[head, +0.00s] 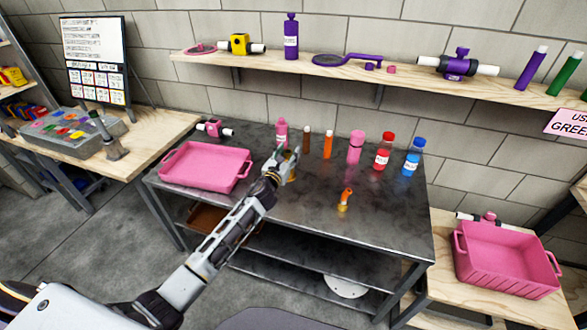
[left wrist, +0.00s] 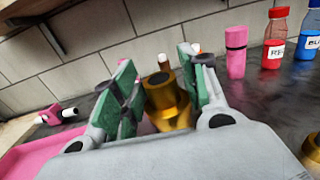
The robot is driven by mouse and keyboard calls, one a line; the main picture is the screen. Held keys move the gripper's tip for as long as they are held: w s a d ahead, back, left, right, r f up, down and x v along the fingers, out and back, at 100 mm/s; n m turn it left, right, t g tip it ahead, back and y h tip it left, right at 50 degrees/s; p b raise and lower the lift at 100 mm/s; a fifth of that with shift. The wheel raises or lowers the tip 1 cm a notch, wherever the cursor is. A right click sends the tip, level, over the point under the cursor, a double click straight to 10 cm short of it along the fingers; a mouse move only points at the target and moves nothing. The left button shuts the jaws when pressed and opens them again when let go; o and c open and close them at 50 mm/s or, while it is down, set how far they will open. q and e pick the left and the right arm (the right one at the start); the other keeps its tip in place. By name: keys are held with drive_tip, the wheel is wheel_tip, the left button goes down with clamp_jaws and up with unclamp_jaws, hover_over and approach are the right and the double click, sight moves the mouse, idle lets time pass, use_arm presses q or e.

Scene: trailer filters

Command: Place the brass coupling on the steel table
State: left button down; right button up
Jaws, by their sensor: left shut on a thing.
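The brass coupling (left wrist: 163,92) is a gold stepped cylinder. It sits between the green-padded fingers of my left gripper (left wrist: 158,85) in the left wrist view. In the head view my left gripper (head: 284,160) is over the left-middle part of the dark steel table (head: 300,215), and only a bit of brass shows by its fingers. The gripper is shut on the coupling. I cannot tell whether the coupling touches the table top. My right gripper is not in view.
A pink tray (head: 205,167) lies left on the table. A pink bottle (head: 281,132), pink cylinder (head: 356,147), red bottle (head: 384,152) and blue bottle (head: 414,157) stand along the back. An orange-and-brass fitting (head: 345,199) stands right of the gripper. The table's front right is clear.

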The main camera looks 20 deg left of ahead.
use_arm(q)
drive_tip(key=shift+d+r+m+h, duration=0.15)
drive_tip(key=shift+d+h, duration=0.05)
drive_tip(key=shift+d, duration=0.3)
drive_tip(key=shift+d+r+m+h, duration=0.15)
drive_tip(key=shift+d+h, duration=0.05)
drive_tip(key=shift+d, duration=0.3)
drive_tip(key=shift+s+d+r+m+h, duration=0.15)
drive_tip(key=shift+d+r+m+h, duration=0.2)
drive_tip(key=shift+d+h, duration=0.3)
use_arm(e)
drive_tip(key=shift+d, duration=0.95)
use_arm(q)
drive_tip(key=shift+f, duration=0.15)
wheel_tip(320, 180, down, 6)
drive_tip(key=b, duration=0.5)
drive_tip(key=shift+f+b, duration=0.2)
drive_tip(key=shift+b, duration=0.2)
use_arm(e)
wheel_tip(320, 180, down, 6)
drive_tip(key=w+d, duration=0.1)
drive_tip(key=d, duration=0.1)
